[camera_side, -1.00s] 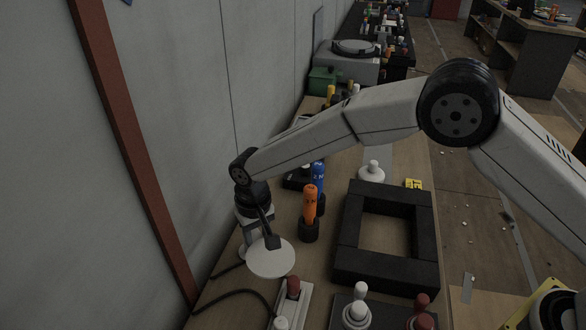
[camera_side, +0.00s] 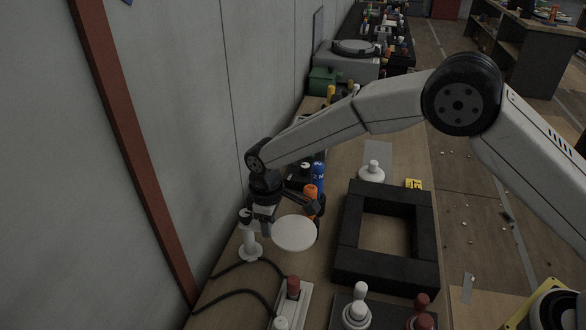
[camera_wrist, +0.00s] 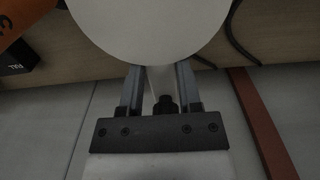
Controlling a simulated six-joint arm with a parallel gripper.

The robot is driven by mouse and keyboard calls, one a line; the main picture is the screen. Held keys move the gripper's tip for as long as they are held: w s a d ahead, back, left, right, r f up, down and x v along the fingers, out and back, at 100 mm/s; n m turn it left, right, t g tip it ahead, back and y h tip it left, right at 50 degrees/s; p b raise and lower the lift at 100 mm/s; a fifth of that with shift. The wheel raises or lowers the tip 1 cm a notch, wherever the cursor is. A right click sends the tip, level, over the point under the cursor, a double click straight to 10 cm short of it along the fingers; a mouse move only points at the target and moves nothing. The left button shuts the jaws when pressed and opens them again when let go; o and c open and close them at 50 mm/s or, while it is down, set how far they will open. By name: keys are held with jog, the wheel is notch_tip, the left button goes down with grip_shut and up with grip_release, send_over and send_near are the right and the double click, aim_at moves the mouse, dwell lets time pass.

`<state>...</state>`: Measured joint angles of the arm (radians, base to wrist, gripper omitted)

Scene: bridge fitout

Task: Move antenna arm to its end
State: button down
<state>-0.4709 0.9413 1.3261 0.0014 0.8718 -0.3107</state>
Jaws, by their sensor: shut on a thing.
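The antenna arm carries a round white disc (camera_side: 295,233) at its outer end, beside a white post (camera_side: 249,245) with a round foot on the bench near the wall. My gripper (camera_side: 263,222) is at the post's upper part, left of the disc. In the wrist view the disc (camera_wrist: 150,25) lies just beyond my fingertips (camera_wrist: 159,72), and a pale bar runs between the two fingers toward a dark knob (camera_wrist: 165,103). My gripper is shut on the antenna arm. The exact contact and the arm's joint are partly hidden by my gripper.
An orange cylinder (camera_side: 310,191) and a blue cylinder (camera_side: 318,172) stand close behind the disc. A black square frame (camera_side: 343,232) lies to the right. Black cables (camera_side: 237,293) run along the left.

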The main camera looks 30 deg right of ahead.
jog(key=shift+d, duration=0.1)
dwell(0.3)
jog(key=shift+c, duration=1.4)
grip_release()
jog(key=shift+r, duration=0.15)
jog(key=shift+r, duration=3.8)
